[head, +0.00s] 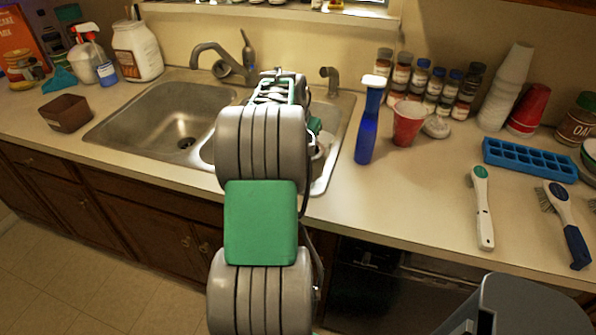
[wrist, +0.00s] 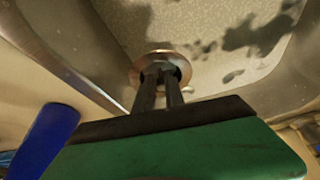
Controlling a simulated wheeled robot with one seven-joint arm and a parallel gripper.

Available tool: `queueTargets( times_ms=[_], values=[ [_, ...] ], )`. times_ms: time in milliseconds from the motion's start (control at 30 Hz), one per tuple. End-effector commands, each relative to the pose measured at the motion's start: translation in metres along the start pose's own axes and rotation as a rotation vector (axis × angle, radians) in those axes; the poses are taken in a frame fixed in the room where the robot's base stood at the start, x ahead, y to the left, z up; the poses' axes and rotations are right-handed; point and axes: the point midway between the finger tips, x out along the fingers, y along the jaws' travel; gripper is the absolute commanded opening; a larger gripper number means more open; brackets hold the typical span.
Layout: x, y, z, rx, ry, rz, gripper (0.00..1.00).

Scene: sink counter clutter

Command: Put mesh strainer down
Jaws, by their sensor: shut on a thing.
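My gripper (wrist: 161,74) shows in the wrist view with its two dark fingers close together, pointing down over the sink. A small round, shiny, copper-tinted strainer (wrist: 139,76) surrounds the fingertips, and the fingers are shut on it. The exact contact is hidden inside its rim. The sink basin (wrist: 215,25) lies beyond it, with dark shadows across its floor. I cannot tell whether the strainer touches the basin. In the head view my arm covers the gripper and most of the right basin (head: 328,175).
A blue bottle (head: 368,125) stands close to the right of the sink, beside a red cup (head: 408,122). The faucet (head: 222,62) is behind the basins. A brown container (head: 66,113) stands left. A blue ice tray (head: 530,158) and brushes (head: 482,207) lie right. The left basin (head: 165,120) looks empty.

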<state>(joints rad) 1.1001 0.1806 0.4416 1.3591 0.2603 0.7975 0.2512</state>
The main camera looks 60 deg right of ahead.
Motion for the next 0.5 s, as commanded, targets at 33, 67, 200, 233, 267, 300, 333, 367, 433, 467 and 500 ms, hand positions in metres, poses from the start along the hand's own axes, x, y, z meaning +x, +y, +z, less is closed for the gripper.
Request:
queueTargets(
  times_ms=[33, 67, 200, 233, 267, 300, 333, 367, 433, 467, 500],
  values=[
    [0.014, 0.000, 0.006, -0.001, -0.004, 0.001, 0.00],
    [0.021, 0.000, 0.010, -0.001, -0.004, 0.001, 0.00],
    [0.043, -0.001, 0.018, 0.000, 0.000, 0.000, 0.00],
    [0.046, -0.001, 0.019, 0.000, 0.000, 0.000, 0.00],
    [0.049, -0.001, 0.020, -0.001, 0.000, 0.000, 0.00],
    [0.055, -0.001, 0.023, -0.001, -0.002, 0.000, 0.00],
    [0.060, -0.001, 0.025, -0.002, -0.002, 0.000, 0.00],
    [0.066, -0.001, 0.028, -0.002, -0.002, 0.000, 0.00],
    [0.082, -0.001, 0.035, -0.003, -0.004, 0.000, 0.00],
    [0.087, -0.001, 0.036, -0.002, -0.003, 0.000, 0.00],
    [0.093, -0.001, 0.038, -0.002, -0.001, 0.000, 0.00]
  ],
)
